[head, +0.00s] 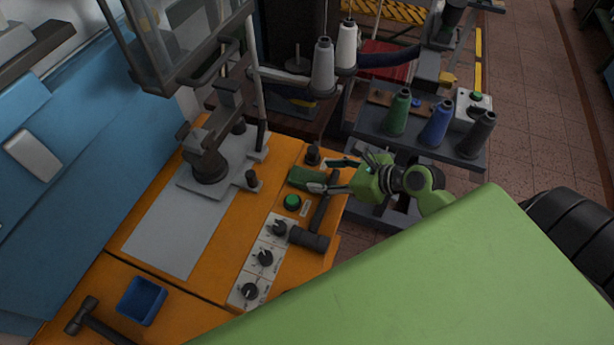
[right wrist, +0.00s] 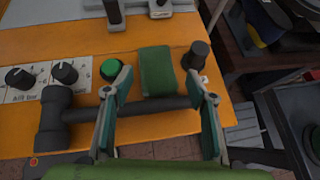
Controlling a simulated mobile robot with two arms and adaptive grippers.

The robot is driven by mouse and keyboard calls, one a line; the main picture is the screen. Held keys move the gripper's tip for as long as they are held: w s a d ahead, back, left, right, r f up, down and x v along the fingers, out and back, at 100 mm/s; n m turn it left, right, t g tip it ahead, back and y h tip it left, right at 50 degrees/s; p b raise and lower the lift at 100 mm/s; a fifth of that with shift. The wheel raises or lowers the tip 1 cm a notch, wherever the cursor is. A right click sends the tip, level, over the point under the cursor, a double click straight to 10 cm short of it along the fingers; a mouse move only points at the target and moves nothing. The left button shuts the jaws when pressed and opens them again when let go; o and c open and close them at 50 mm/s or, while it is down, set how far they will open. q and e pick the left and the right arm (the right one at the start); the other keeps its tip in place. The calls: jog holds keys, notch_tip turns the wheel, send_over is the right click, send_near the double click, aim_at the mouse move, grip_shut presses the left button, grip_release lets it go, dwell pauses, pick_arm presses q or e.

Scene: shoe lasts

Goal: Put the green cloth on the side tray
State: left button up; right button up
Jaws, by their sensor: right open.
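The green cloth (head: 305,178) is a small folded dark green piece on the orange worktop, near its right edge. It also shows in the right wrist view (right wrist: 156,70), just ahead of the fingers. My right gripper (head: 329,175) is open and empty; its two fingers (right wrist: 160,88) point at the cloth, spread to either side of its near end. I cannot tell whether they touch it. A grey tray-like shelf (head: 458,154) stands right of the worktop, holding green, blue and dark thread cones. My left gripper is not in view.
A dark hammer (head: 309,240) lies beside the cloth, its handle crossing under my fingers' view. A green button (head: 292,202), several black knobs and a dark post (head: 312,155) are close by. A blue bin (head: 142,301) sits at the front left.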

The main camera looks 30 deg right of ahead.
aim_at(308, 176)
jog(key=shift+f+p+x, duration=0.25)
jog(key=shift+p+x, duration=0.15)
jog(key=shift+x, duration=2.35)
jog(key=shift+s, duration=0.25)
jog(key=c, duration=0.8)
jog(key=shift+r, duration=0.1)
